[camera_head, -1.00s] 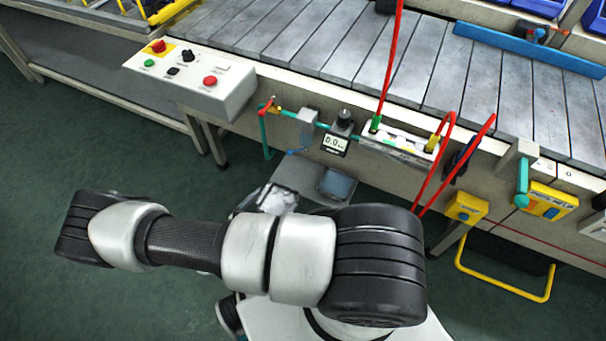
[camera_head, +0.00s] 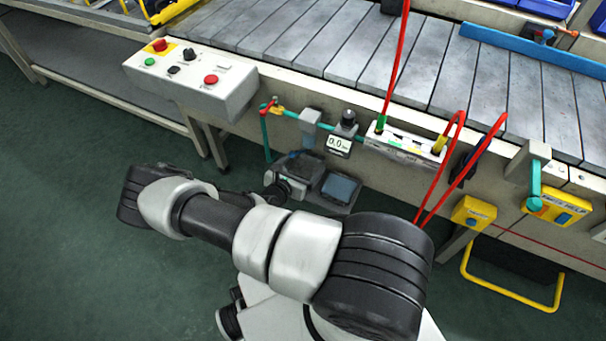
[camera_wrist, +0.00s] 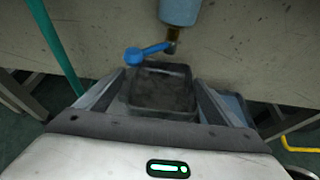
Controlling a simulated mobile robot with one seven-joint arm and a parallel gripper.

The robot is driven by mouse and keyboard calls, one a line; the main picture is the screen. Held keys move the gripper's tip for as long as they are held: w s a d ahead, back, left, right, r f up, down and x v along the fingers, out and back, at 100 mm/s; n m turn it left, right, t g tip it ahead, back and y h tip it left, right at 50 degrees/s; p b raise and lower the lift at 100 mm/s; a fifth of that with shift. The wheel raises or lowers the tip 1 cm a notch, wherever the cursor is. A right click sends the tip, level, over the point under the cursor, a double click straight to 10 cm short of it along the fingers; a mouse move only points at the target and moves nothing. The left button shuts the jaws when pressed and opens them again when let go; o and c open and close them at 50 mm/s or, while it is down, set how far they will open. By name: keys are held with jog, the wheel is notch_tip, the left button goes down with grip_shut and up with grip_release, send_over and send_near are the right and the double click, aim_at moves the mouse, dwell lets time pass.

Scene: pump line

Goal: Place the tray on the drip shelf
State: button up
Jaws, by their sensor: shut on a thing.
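The tray is a small dark, shallow, square dish (camera_wrist: 158,92) in the wrist view. It sits between the two fingers of my gripper (camera_wrist: 162,80), which is shut on it. In the head view my gripper (camera_head: 290,184) is at the grey drip shelf (camera_head: 332,207) below the line's front panel, over its left part. The tray is hard to make out there. A blue square piece (camera_head: 341,187) lies on the right part of the shelf; part of it shows beside the right finger in the wrist view (camera_wrist: 236,108). Whether the tray touches the shelf cannot be told.
A tap with a blue lever (camera_wrist: 147,53) hangs just above the tray's far edge. A teal pipe (camera_wrist: 55,45) runs down at the left. A gauge (camera_head: 339,144) and red hoses (camera_head: 432,180) are on the panel. The floor at left is clear.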

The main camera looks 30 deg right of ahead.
aim_at(303, 171)
jog(key=shift+w+d+f+b, duration=0.15)
jog(key=shift+f+b, duration=0.9)
jog(key=shift+f, duration=0.9)
jog(key=shift+f, duration=0.1)
